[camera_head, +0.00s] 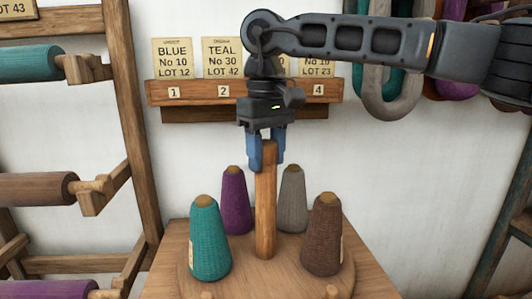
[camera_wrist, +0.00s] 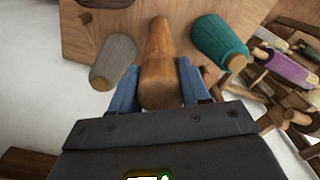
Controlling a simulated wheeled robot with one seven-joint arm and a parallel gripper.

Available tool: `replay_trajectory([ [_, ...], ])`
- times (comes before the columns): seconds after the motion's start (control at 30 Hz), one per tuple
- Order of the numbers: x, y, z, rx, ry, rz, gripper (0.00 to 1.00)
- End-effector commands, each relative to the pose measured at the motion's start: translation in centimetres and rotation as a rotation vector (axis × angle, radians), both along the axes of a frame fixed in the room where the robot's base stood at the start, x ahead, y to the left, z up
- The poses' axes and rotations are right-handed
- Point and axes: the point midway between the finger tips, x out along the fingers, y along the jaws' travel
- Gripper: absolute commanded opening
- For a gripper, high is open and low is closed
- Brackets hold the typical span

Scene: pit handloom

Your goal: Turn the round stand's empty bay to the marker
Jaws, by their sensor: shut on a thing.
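The round stand (camera_head: 262,278) is a wooden disc on a wooden table, with an upright wooden post (camera_head: 265,215) at its middle. My gripper (camera_head: 264,155) points down and is shut on the top of the post; the wrist view shows its blue fingers on both sides of the post (camera_wrist: 160,65). Around the post stand a teal cone (camera_head: 210,238) front left, a purple cone (camera_head: 236,200) back left, a grey cone (camera_head: 292,198) back right and a brown cone (camera_head: 325,236) front right. The front of the disc between teal and brown is bare. I cannot identify the marker.
Two small wooden pegs, left (camera_head: 207,294) and right (camera_head: 332,291), show at the bottom edge. A wall shelf (camera_head: 190,92) with lot cards and numbers is behind my gripper. A spool rack (camera_head: 135,120) stands left; hanging yarn (camera_head: 385,95) is behind my arm.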

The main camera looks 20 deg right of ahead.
Motion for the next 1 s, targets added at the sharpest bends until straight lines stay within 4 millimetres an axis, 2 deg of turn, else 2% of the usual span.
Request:
replay_trajectory([
  [0.6,-0.35,-0.01,-0.35,-0.003,0.015,0.021,0.00],
  [0.63,-0.35,-0.01,-0.35,-0.003,0.015,0.021,0.49],
  [0.87,-0.19,-0.03,-0.20,-0.002,0.008,0.019,0.71],
  [1.0,-0.13,-0.03,-0.13,-0.001,0.006,0.019,0.71],
])
